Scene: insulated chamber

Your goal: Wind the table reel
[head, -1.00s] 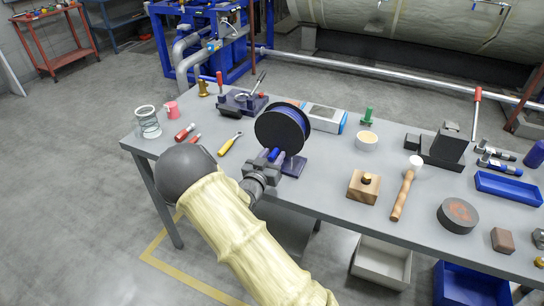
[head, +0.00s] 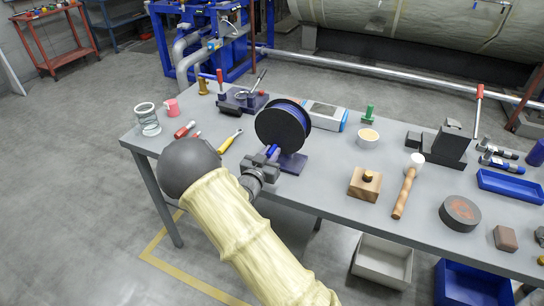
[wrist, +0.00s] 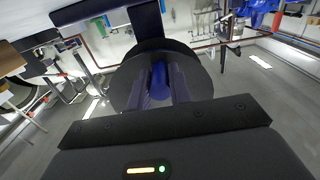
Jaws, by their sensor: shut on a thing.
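The table reel (head: 283,125) stands on the grey workbench, with black round flanges, blue windings showing at its rim and a dark purple base (head: 292,162). Its blue crank handle (head: 272,151) sticks out at the lower left of the near flange. My gripper (head: 267,160) is at that handle, in front of the reel, with its fingers shut on it. In the wrist view the blue handle (wrist: 161,80) lies between the two fingers, with the black flange (wrist: 125,88) behind it. The crank's joint to the reel is hidden.
A yellow-handled tool (head: 230,141), a red-handled tool (head: 185,129) and a glass jar (head: 147,119) lie to the left. A wooden block (head: 365,184) and a mallet (head: 408,186) are to the right. A grey and blue device (head: 325,115) stands close behind the reel.

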